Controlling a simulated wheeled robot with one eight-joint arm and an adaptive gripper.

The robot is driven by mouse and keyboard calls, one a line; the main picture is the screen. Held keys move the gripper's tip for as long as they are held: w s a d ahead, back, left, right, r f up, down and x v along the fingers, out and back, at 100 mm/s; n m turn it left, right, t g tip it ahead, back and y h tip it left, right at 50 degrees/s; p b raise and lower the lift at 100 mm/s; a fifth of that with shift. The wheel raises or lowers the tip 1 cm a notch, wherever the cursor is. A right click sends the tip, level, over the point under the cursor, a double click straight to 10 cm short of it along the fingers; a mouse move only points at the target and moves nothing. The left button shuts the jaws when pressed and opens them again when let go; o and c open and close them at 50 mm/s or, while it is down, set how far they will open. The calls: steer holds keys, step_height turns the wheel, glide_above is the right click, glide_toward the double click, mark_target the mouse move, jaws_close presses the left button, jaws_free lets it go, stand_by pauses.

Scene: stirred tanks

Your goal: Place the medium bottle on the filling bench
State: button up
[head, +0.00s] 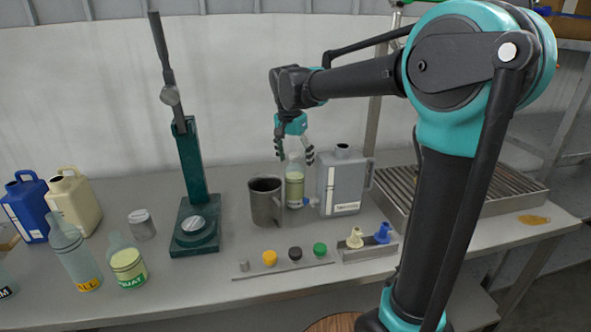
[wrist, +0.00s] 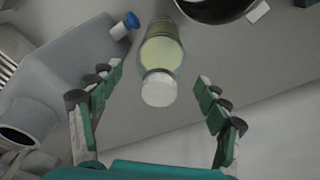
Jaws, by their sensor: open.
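A clear bottle with a white cap and pale yellow-green contents (head: 295,188) stands upright on the grey bench (head: 340,240), between a metal mug and a grey jug. It also shows in the wrist view (wrist: 161,52). My gripper (head: 294,158) is open above it, pointing down. In the wrist view the fingers (wrist: 158,88) are spread on either side of the cap, with gaps, not touching it. Other clear bottles, one tall (head: 75,262) and one short with a green label (head: 127,264), stand at the left. I cannot tell from markings which bottle is medium.
The metal mug (head: 264,203) stands close left of the bottle and the grey jug (head: 341,184) with a blue-capped spout close right. A green press stand (head: 194,220), a strip of coloured caps (head: 285,264) and a ridged metal tray (head: 478,183) surround them. The front middle is partly clear.

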steer(key=r, duration=0.5)
steer(key=s+r, duration=0.1)
steer(key=r, duration=0.1)
steer(key=shift+a+r, duration=0.3)
steer(key=shift+r, duration=0.05)
